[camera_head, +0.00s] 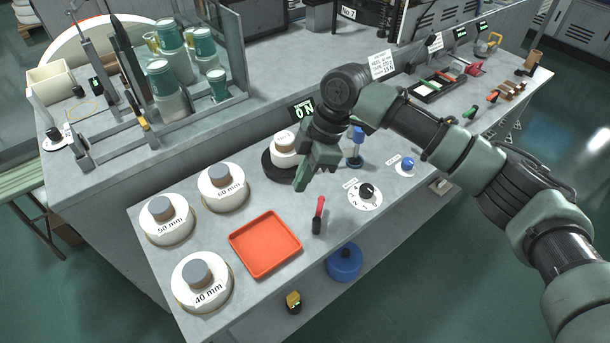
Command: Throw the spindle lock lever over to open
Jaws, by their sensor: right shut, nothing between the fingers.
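A small lever with a red handle and black base (319,212) stands on the grey bench, right of the orange-red tray. Its handle points up, leaning slightly; no readable mark by it shows which position is open. My right gripper (302,184) is shut and empty, its fingertips pointing down, above and a little to the left of the lever and apart from it. A white round piece (284,151) sits on a black disc behind the gripper, partly covered by it. My left gripper is not in view.
White round moulds marked 50 mm (168,233), 60 mm (223,200) and 40 mm (201,295) stand left of the empty orange-red tray (264,244). A black knob on a dial (366,191), a blue knob (407,164) and a blue-topped post (356,150) stand at right.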

